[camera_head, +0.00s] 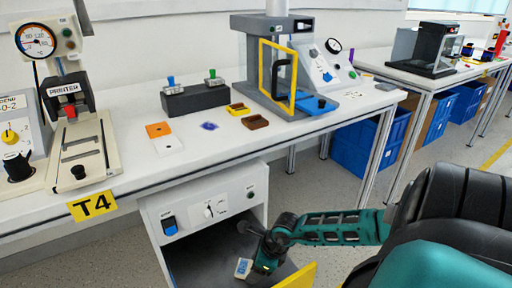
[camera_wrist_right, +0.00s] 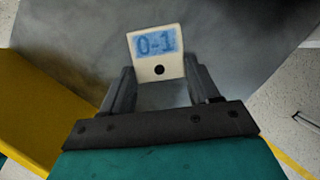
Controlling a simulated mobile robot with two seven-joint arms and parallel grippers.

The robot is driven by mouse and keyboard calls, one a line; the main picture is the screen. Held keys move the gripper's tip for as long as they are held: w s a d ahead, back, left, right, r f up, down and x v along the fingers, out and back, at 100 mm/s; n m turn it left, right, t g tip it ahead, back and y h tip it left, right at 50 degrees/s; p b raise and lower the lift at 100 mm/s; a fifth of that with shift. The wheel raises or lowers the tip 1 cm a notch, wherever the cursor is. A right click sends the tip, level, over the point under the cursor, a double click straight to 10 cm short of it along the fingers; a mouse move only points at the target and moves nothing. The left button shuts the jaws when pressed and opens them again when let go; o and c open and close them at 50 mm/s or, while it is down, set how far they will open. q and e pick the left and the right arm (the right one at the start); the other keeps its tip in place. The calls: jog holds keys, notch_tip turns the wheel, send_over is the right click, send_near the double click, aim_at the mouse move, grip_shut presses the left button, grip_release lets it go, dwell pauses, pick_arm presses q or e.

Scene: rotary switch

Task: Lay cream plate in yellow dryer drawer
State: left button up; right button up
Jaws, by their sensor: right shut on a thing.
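The cream plate (camera_wrist_right: 157,66) carries a blue patch marked "0-1" and a dark hole. My right gripper (camera_wrist_right: 160,88) is shut on its near end. In the head view the plate (camera_head: 243,268) is held low inside the open drawer (camera_head: 197,268) of the dryer. The drawer's grey floor lies beneath the plate; I cannot tell whether the two touch. The yellow drawer front (camera_head: 299,277) is at the lower right, and it also shows at the left in the right wrist view (camera_wrist_right: 45,110). My left gripper is not in view.
The white dryer cabinet (camera_head: 204,205) with switches stands under the white bench (camera_head: 140,176). On the bench are an orange plate (camera_head: 158,129), a white plate (camera_head: 168,146) and a yellow-framed press (camera_head: 278,73).

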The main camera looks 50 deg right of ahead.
jog(key=shift+f, duration=0.15)
jog(key=o, duration=1)
jog(key=shift+o, duration=0.2)
